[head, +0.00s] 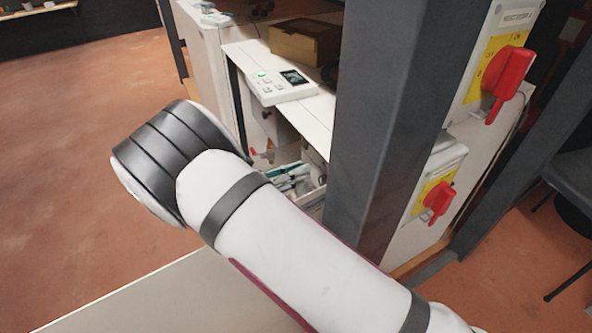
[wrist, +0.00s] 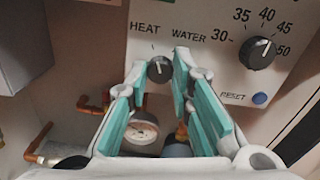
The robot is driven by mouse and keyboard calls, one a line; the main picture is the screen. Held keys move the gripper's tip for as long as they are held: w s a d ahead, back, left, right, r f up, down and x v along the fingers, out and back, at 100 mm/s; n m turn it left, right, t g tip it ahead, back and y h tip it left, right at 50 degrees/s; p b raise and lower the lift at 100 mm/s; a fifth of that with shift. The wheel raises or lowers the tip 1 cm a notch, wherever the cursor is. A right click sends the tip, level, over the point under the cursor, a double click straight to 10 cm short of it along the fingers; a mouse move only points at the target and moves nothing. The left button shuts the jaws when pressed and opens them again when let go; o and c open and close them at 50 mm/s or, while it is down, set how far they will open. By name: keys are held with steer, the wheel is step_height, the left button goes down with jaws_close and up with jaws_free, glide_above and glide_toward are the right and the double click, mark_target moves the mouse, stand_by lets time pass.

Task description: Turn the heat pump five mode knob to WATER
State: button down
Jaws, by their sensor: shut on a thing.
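In the wrist view, the small dark mode knob (wrist: 159,69) sits on a pale panel below the printed words HEAT and WATER (wrist: 188,36). A light pointer mark shows on it, but it is too small to tell exactly which word it faces. My gripper (wrist: 160,67) has its teal-padded fingers on either side of the knob and is shut on it.
A larger temperature dial (wrist: 258,53) and a blue RESET button (wrist: 260,98) are right of the knob. A gauge (wrist: 141,129) and copper pipes are below. In the head view, a dark post (head: 378,120) and red switches (head: 508,78) stand right of my arm.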

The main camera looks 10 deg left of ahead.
steer(key=m, duration=1)
stand_by(0.5)
steer(key=c, duration=1.4)
jaws_free()
steer(key=v, duration=1.2)
